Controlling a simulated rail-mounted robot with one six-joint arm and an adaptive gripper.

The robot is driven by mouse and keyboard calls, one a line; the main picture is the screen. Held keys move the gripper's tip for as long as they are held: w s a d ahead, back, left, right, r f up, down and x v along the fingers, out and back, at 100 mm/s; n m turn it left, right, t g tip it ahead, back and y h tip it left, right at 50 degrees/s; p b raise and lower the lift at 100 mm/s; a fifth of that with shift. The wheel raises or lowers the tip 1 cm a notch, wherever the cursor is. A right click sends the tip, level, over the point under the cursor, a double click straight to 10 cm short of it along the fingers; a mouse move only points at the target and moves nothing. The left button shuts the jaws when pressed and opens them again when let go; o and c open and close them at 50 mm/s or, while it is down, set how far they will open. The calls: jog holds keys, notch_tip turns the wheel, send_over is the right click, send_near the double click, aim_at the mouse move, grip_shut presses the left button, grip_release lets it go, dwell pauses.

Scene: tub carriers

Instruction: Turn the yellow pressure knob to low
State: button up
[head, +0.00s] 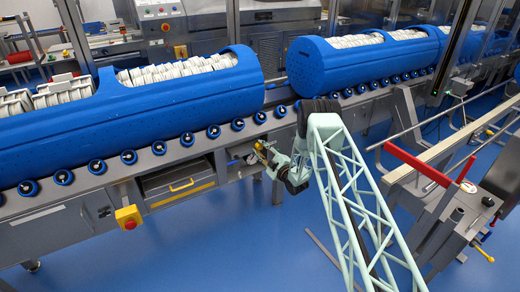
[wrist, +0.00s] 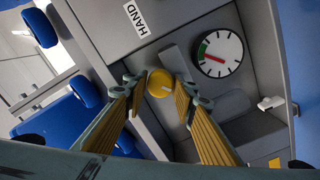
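The yellow pressure knob (wrist: 160,83) is a round knob on a grey panel in the wrist view, with a small pale mark towards its lower right. A round white gauge (wrist: 217,52) with a green arc and a red needle sits up and right of it. My gripper (wrist: 162,87) is open, its two yellow-ribbed fingers on either side of the knob with their tips apart. I cannot tell whether a tip touches it. In the head view my gripper (head: 268,152) reaches to the conveyor's front side, and the arm and wrist hide much of that spot.
A "HAND" label (wrist: 135,19) is on the panel. In the head view, blue tub carriers (head: 180,97) stand on the roller conveyor above. Blue floor is clear in front.

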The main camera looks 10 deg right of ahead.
jog(key=c, duration=0.4)
jog(key=shift+m, duration=0.4)
jog(key=m, duration=0.4)
jog(key=shift+m, duration=0.3)
jog(key=m, duration=0.3)
jog(key=shift+m, duration=0.3)
jog(key=m, duration=0.3)
jog(key=shift+d+m, duration=0.1)
jog(key=shift+m, duration=0.3)
jog(key=m, duration=0.6)
jog(key=shift+m, duration=0.3)
jog(key=m, duration=0.6)
jog(key=shift+m, duration=0.3)
